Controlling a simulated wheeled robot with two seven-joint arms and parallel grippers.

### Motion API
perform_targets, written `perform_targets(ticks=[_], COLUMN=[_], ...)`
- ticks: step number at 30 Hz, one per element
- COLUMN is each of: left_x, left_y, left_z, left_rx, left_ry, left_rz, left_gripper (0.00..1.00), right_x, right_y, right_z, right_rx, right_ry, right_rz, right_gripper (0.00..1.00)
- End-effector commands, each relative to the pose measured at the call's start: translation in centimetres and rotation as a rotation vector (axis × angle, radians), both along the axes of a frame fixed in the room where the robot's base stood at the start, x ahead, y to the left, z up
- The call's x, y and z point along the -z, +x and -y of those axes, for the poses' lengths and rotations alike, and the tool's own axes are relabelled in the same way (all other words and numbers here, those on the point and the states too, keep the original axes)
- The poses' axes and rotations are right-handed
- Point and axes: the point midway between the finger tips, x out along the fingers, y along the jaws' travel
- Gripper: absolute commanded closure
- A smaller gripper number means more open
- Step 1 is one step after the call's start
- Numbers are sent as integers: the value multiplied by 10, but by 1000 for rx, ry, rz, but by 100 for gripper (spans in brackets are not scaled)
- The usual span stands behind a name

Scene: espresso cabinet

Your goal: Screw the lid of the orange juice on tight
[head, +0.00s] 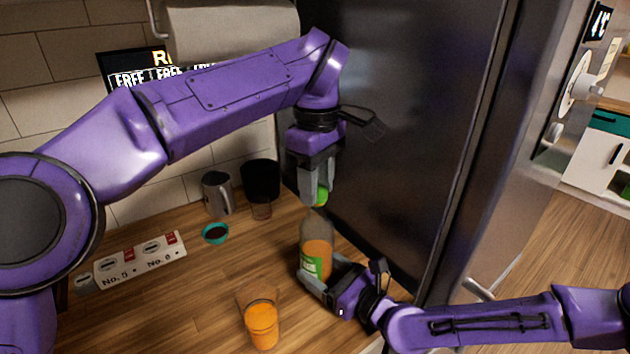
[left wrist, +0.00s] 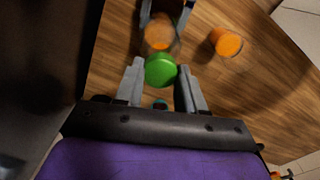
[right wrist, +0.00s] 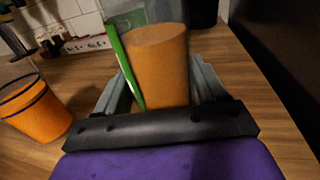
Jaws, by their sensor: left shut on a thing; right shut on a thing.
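The orange juice bottle (head: 316,240) stands on the wooden counter, clear with orange juice and a green label. My right gripper (head: 318,284) is shut around its lower part; the bottle also fills the middle of the right wrist view (right wrist: 158,65). The green lid (head: 321,194) is between the fingers of my left gripper (head: 318,190), which is shut on it above the bottle. In the head view a gap shows between lid and bottle top. In the left wrist view the lid (left wrist: 160,70) partly covers the bottle (left wrist: 159,32), and the gripper (left wrist: 160,75) points down.
A glass of orange juice (head: 262,324) stands in front left of the bottle. A teal bowl (head: 215,233), a metal pitcher (head: 217,193) and a dark container (head: 261,178) stand behind. A power strip (head: 130,262) lies at left. The dark fridge (head: 400,130) rises close at right.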

Motion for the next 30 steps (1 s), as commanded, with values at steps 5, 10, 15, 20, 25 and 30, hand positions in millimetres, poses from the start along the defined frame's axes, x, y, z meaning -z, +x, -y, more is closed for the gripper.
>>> perform_targets(ticks=[5, 10, 15, 20, 25, 30], left_x=[0, 4, 14, 16, 16, 16], left_y=[0, 0, 0, 0, 0, 0], left_z=[0, -1, 0, 0, 0, 0], left_rx=[0, 1, 1, 0, 0, 0], left_ry=[0, 1, 2, 0, 1, 1], left_rz=[0, 0, 1, 3, 2, 2], left_gripper=[90, 90, 90, 90, 90, 90], right_x=[-1, -1, -1, -1, -1, -1], right_y=[0, 0, 0, 0, 0, 0], right_z=[0, 0, 0, 0, 0, 0], right_rx=[0, 0, 0, 0, 0, 0], right_ry=[1, 1, 1, 1, 2, 2], right_rz=[2, 2, 2, 2, 3, 3], right_gripper=[84, 84, 84, 84, 84, 84])
